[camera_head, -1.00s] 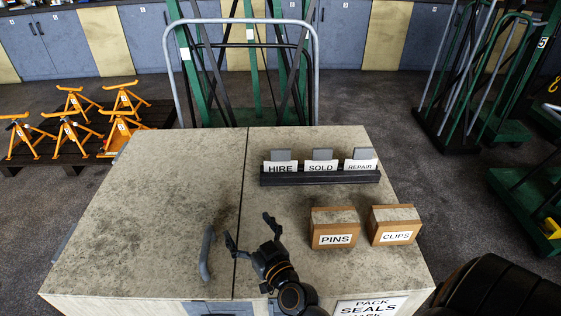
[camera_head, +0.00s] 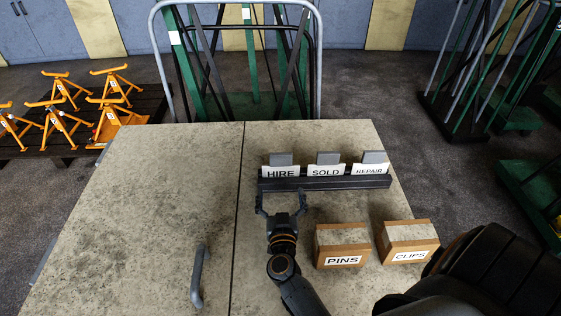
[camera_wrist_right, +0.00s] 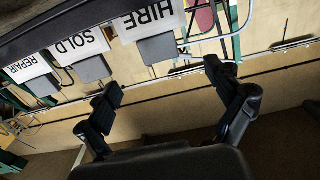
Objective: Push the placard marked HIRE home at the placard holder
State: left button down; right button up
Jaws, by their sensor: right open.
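The placard marked HIRE (camera_head: 281,172) stands at the left end of the dark placard holder (camera_head: 325,184) on the tabletop, with a grey tab behind its white face. Placards marked SOLD (camera_head: 326,171) and REPAIR (camera_head: 369,169) stand to its right. My right gripper (camera_head: 282,201) is open and empty, just in front of the holder's left part, below HIRE in the picture. In the right wrist view, HIRE (camera_wrist_right: 150,18) appears upside down beyond the spread fingers (camera_wrist_right: 165,85); no contact shows. How deep HIRE sits is unclear. My left gripper is out of view.
A PINS box (camera_head: 342,246) and a CLIPS box (camera_head: 409,242) stand right of my right arm. A grey handle (camera_head: 198,277) is at the front left. The tabletop's left side (camera_head: 150,200) is clear. A trolley rail (camera_head: 236,3) rises behind the table.

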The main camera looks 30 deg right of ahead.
aim_at(281, 163)
jog(key=b+x, duration=0.2)
jog(key=x, duration=0.5)
jog(key=shift+w, duration=0.15)
jog(key=shift+w+d+f, duration=0.1)
jog(key=shift+w+d, duration=0.3)
jog(key=b+x, duration=0.3)
jog(key=x, duration=0.1)
jog(key=shift+w+d+f, duration=0.1)
jog(key=shift+d, duration=0.1)
jog(key=shift+w+d, duration=0.1)
jog(key=shift+w, duration=0.05)
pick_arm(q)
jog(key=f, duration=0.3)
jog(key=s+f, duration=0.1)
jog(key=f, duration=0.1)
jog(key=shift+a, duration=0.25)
pick_arm(e)
jog(key=shift+c, duration=1.1)
jog(key=c, duration=1)
